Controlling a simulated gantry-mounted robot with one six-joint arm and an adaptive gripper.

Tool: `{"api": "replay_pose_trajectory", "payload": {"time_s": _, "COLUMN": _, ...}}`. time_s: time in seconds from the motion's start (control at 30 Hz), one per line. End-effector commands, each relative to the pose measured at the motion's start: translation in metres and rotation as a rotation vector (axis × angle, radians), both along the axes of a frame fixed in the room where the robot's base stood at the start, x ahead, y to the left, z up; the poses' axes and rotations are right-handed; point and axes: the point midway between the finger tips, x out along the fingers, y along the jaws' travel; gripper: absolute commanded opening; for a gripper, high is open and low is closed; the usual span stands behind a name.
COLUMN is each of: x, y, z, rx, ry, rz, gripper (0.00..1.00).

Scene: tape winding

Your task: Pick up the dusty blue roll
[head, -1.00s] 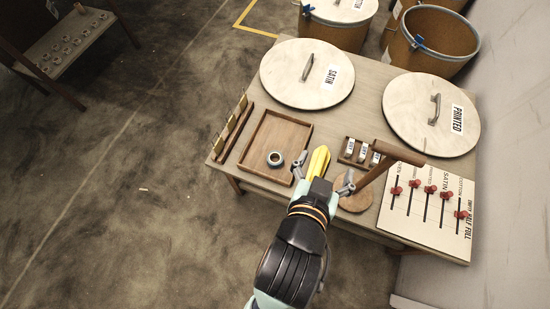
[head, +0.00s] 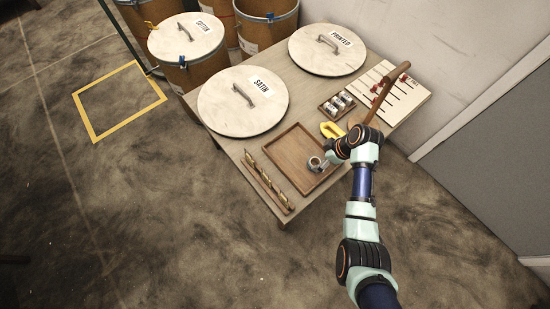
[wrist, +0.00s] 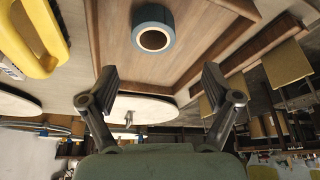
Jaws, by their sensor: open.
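The dusty blue roll (wrist: 153,30) lies flat in the wooden tray (wrist: 180,62), with its round centre hole facing up. In the head view the roll (head: 315,163) is at the tray's right-hand end. My gripper (wrist: 160,78) is open and empty, its two fingers spread to either side of the roll's line in the wrist view. The roll sits beyond the fingertips, not between them. In the head view my gripper (head: 326,156) is right beside the roll and partly covered by my wrist.
A yellow object (head: 331,130) lies just beyond the tray (head: 296,146). Round lids (head: 243,101) cover the table's far side.

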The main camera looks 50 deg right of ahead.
Motion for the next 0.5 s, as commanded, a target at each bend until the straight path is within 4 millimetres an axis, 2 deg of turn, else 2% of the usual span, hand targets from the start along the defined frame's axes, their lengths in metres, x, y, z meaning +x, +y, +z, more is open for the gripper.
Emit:
{"api": "replay_pose_trajectory", "payload": {"time_s": 0.13, "x": 0.000, "y": 0.000, "z": -0.006, "rx": 0.002, "ry": 0.000, "rz": 0.003, "gripper": 0.88}}
{"api": "replay_pose_trajectory", "payload": {"time_s": 0.3, "x": 0.008, "y": 0.002, "z": -0.027, "rx": 0.003, "ry": 0.002, "rz": 0.003, "gripper": 0.88}}
{"api": "replay_pose_trajectory", "payload": {"time_s": 0.43, "x": 0.010, "y": 0.003, "z": -0.028, "rx": 0.002, "ry": 0.001, "rz": 0.002, "gripper": 0.88}}
{"api": "replay_pose_trajectory", "payload": {"time_s": 0.5, "x": 0.012, "y": 0.004, "z": -0.036, "rx": 0.002, "ry": 0.001, "rz": 0.002, "gripper": 0.88}}
